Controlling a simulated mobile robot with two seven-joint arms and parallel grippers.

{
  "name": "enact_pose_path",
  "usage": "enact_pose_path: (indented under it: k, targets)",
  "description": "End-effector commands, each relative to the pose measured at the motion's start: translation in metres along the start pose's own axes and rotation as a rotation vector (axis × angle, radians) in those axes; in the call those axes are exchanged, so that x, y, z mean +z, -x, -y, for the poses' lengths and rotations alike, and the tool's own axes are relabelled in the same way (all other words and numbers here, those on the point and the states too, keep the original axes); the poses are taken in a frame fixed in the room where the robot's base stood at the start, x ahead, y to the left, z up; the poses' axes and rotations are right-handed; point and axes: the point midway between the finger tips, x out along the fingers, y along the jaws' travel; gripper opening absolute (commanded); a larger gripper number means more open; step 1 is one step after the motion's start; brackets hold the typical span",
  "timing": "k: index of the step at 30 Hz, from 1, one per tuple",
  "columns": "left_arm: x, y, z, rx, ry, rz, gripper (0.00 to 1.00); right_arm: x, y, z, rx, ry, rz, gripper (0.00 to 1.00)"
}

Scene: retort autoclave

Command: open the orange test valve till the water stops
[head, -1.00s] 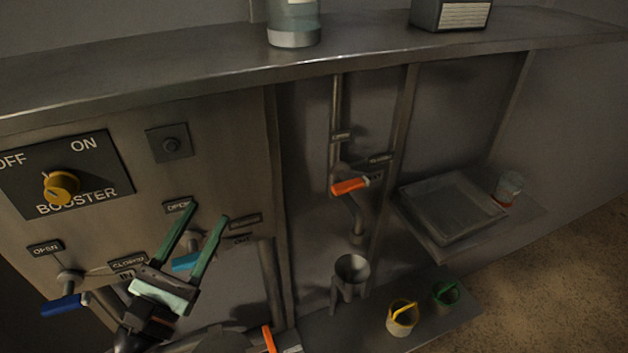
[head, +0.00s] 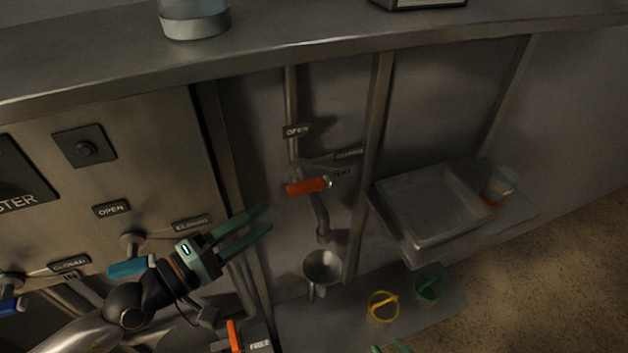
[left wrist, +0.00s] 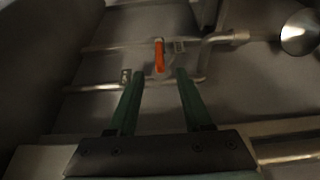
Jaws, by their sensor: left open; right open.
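The orange test valve handle (head: 305,187) lies roughly level across the vertical pipe, beside the TEST label (head: 342,173). An OPEN label (head: 296,131) is above it and a CLOSED label (head: 349,153) is at its upper right. The spout (head: 323,236) points down over a metal funnel (head: 322,268); I cannot make out any water. My left gripper (head: 266,220) is open and empty, left of and below the handle, apart from it. In the left wrist view the orange handle (left wrist: 159,56) appears beyond and between the open fingertips (left wrist: 160,74). My right gripper's green tips (head: 390,349) barely show at the bottom edge.
Blue valve handles (head: 130,267) are on the left panel. Another orange handle (head: 233,336) is low down. A metal tray (head: 430,205) and a cup (head: 499,186) stand at right. Yellow (head: 383,307) and green (head: 429,287) containers sit below. A steel shelf overhangs the top.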

Motion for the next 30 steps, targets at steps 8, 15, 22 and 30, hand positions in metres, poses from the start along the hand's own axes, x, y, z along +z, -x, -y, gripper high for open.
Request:
enact_pose_path:
  k: [8,15,22,30]
  targets:
    - [0.000,-0.041,-0.005,0.006,0.003,0.000,0.50,-0.012,0.013,0.002,-0.002,-0.001,0.003,0.50]
    - [0.000,-0.084,-0.004,0.005,0.003,0.000,0.50,-0.019,0.020,0.003,-0.002,-0.001,0.003,0.50]
    - [0.000,-0.111,-0.002,0.003,0.003,0.000,0.50,-0.022,0.022,0.003,-0.002,-0.001,0.003,0.50]
    - [0.001,-0.118,-0.001,0.001,0.002,0.001,0.50,-0.022,0.022,0.003,-0.002,-0.001,0.003,0.50]
